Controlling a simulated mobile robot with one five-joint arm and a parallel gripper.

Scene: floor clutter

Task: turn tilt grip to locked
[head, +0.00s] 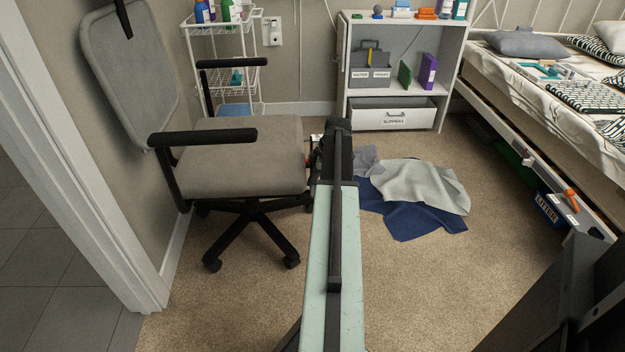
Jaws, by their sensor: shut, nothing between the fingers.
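The office chair (245,153) with a grey-beige seat and black armrests stands left of centre, its mesh back to the left. My arm reaches forward through the middle of the view. My gripper (317,152) is at its far end, close to the right edge of the seat, and mostly hidden behind my own arm. Its fingers look shut and empty; whether they touch the chair I cannot tell. I cannot make out the tilt grip; the seat's right edge is partly covered by my arm.
Grey and blue cloths (415,190) lie on the carpet right of my arm. A white shelf unit (399,62) and a wire rack (223,68) stand at the back wall. The bed (540,95) is at right, a door frame (85,165) at left.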

